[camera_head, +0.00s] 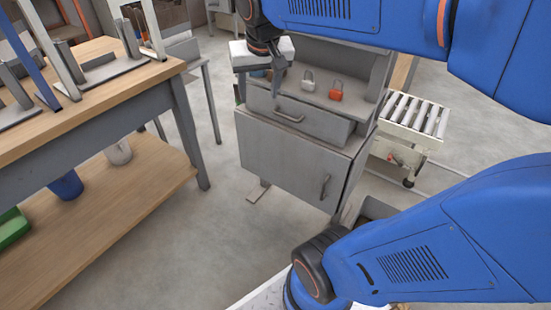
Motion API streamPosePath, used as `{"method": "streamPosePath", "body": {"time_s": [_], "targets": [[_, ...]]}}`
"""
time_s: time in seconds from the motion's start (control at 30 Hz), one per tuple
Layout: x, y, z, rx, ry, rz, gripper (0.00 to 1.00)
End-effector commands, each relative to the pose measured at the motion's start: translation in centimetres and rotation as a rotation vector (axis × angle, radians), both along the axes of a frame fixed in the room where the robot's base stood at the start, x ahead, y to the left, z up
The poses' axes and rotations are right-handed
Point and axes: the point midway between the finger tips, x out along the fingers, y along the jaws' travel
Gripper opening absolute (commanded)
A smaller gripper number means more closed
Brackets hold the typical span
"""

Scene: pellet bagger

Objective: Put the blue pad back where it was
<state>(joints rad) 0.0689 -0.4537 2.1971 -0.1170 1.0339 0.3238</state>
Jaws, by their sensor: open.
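My gripper (272,88) is at the top middle of the view, pointing down over the left part of a grey cabinet's (295,155) top. It is open, and I see nothing held between its fingers. Its dark fingers overlap the cabinet's front edge in the picture; I cannot tell whether they touch it. No other clear pad is in view.
A grey padlock (308,80) and a red padlock (336,91) are on the cabinet's top. A wooden workbench (100,115) stands at left, with a blue container (66,186) and a green bin (13,228) on its lower shelf. A roller conveyor (415,114) stands right of the cabinet.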

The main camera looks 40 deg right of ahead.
Motion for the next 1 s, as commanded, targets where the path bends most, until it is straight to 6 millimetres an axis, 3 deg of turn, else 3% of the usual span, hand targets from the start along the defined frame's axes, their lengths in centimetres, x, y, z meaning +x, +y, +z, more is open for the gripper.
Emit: {"method": "streamPosePath", "body": {"time_s": [0.03, 0.2, 0.4, 0.6, 1.0], "targets": [[-2.0, 0.8, -0.9, 0.0, -0.005, 0.038, 0.54], [-7.6, 2.8, -4.3, -0.003, -0.014, 0.172, 0.54], [-12.4, 4.4, -8.1, -0.007, -0.026, 0.296, 0.54], [-14.4, 5.0, -9.9, -0.011, -0.032, 0.35, 0.54], [-14.5, 5.1, -10.0, -0.01, -0.033, 0.355, 0.54]]}}
